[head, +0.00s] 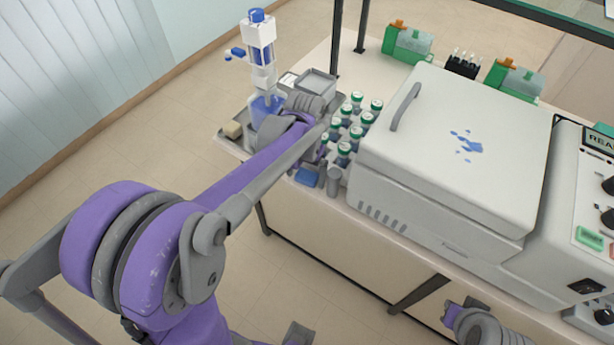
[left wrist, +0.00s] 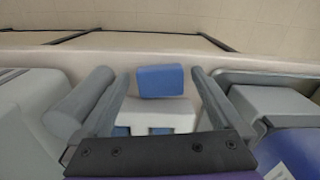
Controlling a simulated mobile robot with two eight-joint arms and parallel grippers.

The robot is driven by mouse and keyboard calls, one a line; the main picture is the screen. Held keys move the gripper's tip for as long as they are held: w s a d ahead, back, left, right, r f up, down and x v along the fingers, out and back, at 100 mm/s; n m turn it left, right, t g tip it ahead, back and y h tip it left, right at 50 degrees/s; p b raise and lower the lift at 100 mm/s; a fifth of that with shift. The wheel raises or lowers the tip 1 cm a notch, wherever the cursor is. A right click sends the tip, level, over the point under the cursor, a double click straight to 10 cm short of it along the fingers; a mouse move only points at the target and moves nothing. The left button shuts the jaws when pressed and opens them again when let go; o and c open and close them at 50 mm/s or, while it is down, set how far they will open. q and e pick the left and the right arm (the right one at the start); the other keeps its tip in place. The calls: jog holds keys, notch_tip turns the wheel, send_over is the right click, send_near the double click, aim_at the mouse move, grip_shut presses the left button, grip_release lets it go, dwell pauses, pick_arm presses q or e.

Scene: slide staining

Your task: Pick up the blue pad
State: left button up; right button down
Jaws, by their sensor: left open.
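The blue pad (head: 306,178) lies at the front edge of the bench, left of the white machine. In the left wrist view the blue pad (left wrist: 160,80) shows ahead, between the two grey fingers and just beyond a white part with blue openings. My left gripper (left wrist: 157,88) is open with nothing between its fingers; I cannot tell its exact height above the pad. In the head view my own forearm and wrist hide most of the left gripper.
A grey tray (head: 226,139) with a blue-and-white dispenser (head: 259,45) is to the left. Open floor lies past the front edge.

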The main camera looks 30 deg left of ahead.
aim_at(305, 178)
pick_arm(q)
jog(key=c, duration=1.2)
jog(key=shift+c, duration=0.2)
jog(key=shift+r, duration=0.1)
notch_tip(305, 178, up, 10)
jog(key=shift+p, duration=0.3)
